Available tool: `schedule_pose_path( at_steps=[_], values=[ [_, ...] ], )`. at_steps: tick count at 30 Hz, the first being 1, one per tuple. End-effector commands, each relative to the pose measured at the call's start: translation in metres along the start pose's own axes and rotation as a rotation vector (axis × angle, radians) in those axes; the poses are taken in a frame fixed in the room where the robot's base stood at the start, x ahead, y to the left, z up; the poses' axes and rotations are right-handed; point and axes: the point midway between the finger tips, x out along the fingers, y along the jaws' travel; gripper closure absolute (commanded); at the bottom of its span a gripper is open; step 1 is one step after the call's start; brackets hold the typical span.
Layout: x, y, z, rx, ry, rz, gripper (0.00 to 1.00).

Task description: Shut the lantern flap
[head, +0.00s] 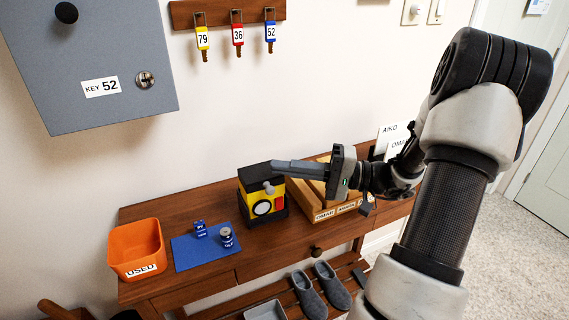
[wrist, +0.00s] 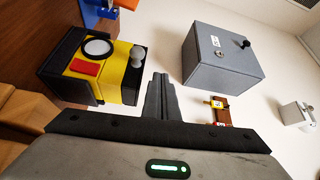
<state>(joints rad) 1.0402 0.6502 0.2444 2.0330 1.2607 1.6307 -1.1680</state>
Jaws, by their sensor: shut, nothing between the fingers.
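The lantern (head: 248,206) is a black and yellow box on the wooden table, with a white round lens, a red patch and a grey knob (head: 268,188) on its yellow front. It also shows in the wrist view (wrist: 112,88), at upper left, with the grey knob (wrist: 138,54) near the fingers. I cannot tell for sure which panel is the flap or how far it stands open. My gripper (head: 276,165) is shut and empty, its fingers pointing left at the lantern's top edge. In the wrist view the closed fingertips (wrist: 160,78) are beside the knob; contact is unclear.
An orange bin (head: 134,240) and a blue mat (head: 190,254) with small batteries lie left of the lantern. A wooden tray (head: 306,200) stands close on its right. A grey key cabinet (head: 90,50) and a key rack (head: 220,14) hang on the wall above.

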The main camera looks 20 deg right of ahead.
Motion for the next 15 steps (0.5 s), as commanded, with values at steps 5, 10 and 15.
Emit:
schedule_pose_path(
  at_steps=[5, 10, 15],
  values=[
    [-0.004, 0.014, 0.005, -0.001, 0.0, 0.0, 1.0],
    [-0.006, 0.022, 0.009, -0.032, 0.001, -0.022, 1.0],
    [-0.007, 0.026, 0.011, -0.084, 0.001, -0.051, 1.0]
  ],
)
